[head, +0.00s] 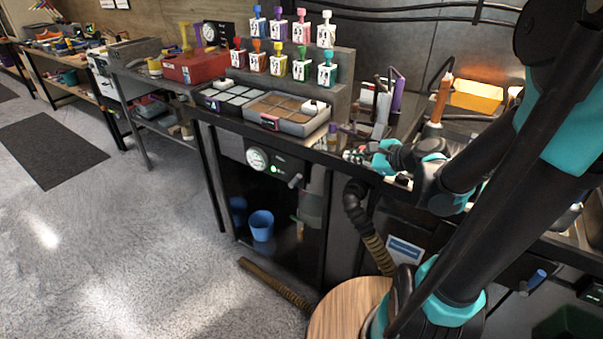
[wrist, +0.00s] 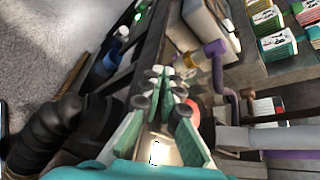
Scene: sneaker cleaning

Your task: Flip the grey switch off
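The grey switch (head: 295,181) is a small lever on the dark front panel below the counter, in the head view. It sits right of a round white gauge (head: 257,159) and a lit green lamp (head: 274,170). My gripper (head: 352,156) is at the counter's front edge, above and right of the switch and apart from it. In the wrist view my gripper's green-padded fingers (wrist: 165,80) converge at their tips, with nothing seen held between them. I cannot clearly make out the switch in the wrist view.
A purple-capped bottle (head: 332,133) is close to my gripper. A ribbed black hose (head: 357,208) hangs right of the panel. A blue cup (head: 261,225) stands in the cabinet below. Floor at left is open.

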